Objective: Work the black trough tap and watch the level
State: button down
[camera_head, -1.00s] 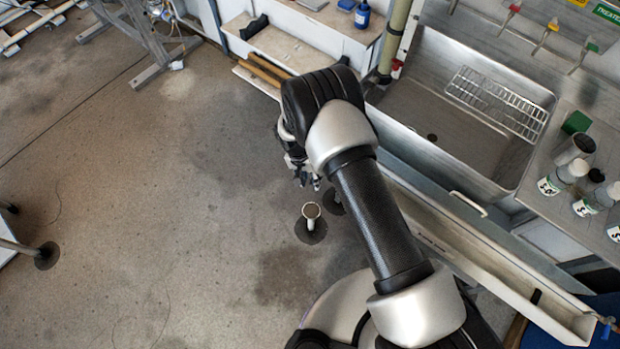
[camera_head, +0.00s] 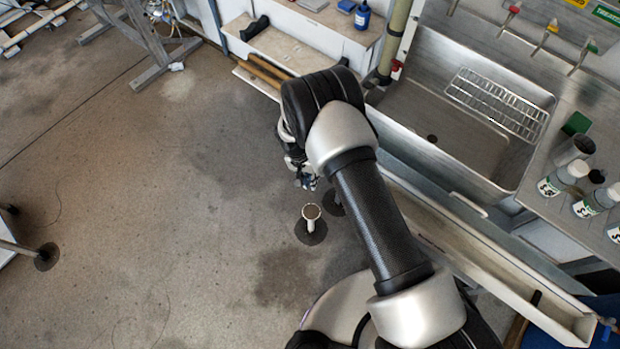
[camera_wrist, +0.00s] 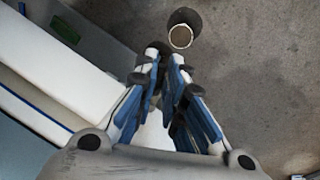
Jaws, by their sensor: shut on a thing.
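The long pale trough (camera_head: 480,262) runs diagonally along the front of the sink bench. It also shows as a white band at the left in the wrist view (camera_wrist: 78,68). My gripper (camera_head: 308,183) hangs beside the trough's far end, mostly hidden under my wrist. In the wrist view my gripper (camera_wrist: 165,62) has its blue-and-white fingers close together at the tips. It is shut on a small dark piece, which seems to be the black trough tap; the fingers hide most of it. No water level can be made out inside the trough.
An open-topped upright pipe (camera_head: 311,213) stands on the floor close to my gripper, and shows in the wrist view (camera_wrist: 181,37). A steel sink (camera_head: 425,115) with a wire rack (camera_head: 495,103) is behind the trough. Bottles (camera_head: 563,178) stand at the right.

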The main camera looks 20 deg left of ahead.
jog(key=shift+w+d+n+t+y+b, duration=0.35)
jog(key=shift+d+n+b, duration=0.45)
jog(key=shift+n, duration=1.45)
jog(key=shift+w+d+n+t+y+b, duration=0.1)
jog(key=shift+w+d+n+t+b, duration=0.55)
jog(key=shift+n, duration=1.65)
jog(key=shift+w+d+n+y+b, duration=0.25)
jog(key=shift+d+n+b, duration=0.75)
jog(key=shift+n, duration=1.25)
jog(key=c, duration=1.7)
grip_release()
jog(key=shift+o, duration=0.2)
